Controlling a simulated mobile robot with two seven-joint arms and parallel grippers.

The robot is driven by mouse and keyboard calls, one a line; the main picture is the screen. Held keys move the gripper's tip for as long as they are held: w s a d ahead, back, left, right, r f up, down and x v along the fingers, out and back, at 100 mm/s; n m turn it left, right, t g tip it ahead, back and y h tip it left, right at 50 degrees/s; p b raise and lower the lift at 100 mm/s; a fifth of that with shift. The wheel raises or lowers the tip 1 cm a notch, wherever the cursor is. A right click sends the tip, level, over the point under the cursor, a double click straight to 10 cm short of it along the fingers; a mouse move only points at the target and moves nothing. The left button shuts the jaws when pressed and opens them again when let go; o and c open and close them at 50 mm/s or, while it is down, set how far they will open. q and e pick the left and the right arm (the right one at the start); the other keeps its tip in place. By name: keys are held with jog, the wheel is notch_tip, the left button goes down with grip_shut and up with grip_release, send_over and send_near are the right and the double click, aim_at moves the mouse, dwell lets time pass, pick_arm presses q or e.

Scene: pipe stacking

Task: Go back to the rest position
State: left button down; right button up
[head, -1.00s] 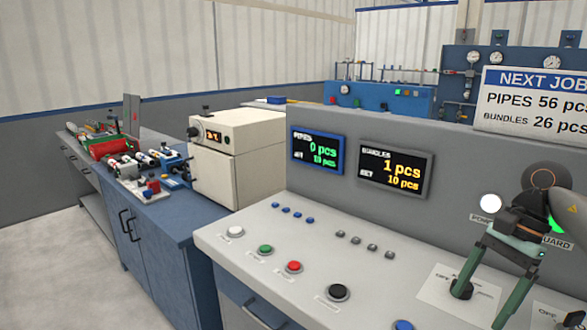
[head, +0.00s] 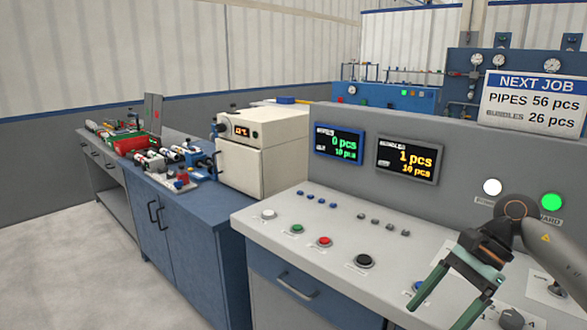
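My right gripper (head: 438,315) hangs at the lower right of the head view, in front of the control console (head: 330,233). Its two green fingers point down and left and are spread apart, with nothing seen between them. The fingertips are near the lower edge of the picture. My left gripper is not in view.
The console has red (head: 324,241), green (head: 297,229) and black (head: 364,261) buttons. Its displays read 0 pcs (head: 339,144) and 1 pcs (head: 407,161). A cream box (head: 240,180) stands on a blue cabinet (head: 190,235) at left. The floor (head: 50,250) at left is clear.

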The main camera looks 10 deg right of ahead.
jog(key=w+a+m+t+y+p, duration=0.2)
jog(key=a+m+t+y+p, duration=0.35)
jog(key=a+m+y, duration=0.95)
notch_tip(320, 180, down, 10)
jog(key=m+t+h+p, duration=0.1)
jog(key=m+t+h, duration=1.25)
jog(key=m, duration=1.25)
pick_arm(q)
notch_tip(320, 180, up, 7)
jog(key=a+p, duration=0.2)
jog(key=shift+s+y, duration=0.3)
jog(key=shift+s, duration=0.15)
pick_arm(e)
jog(key=s+d+f+m+g+h, duration=0.2)
jog(key=s+f+m+g+h, duration=0.4)
jog(key=s+f+m, duration=0.6)
jog(key=s+f+g, duration=0.2)
jog(key=s+f, duration=0.1)
jog(key=s, duration=0.1)
jog(key=shift+s+f+m+g, duration=0.15)
jog(key=shift+m+g, duration=0.15)
jog(key=shift+m, duration=0.1)
jog(key=shift+h, duration=0.25)
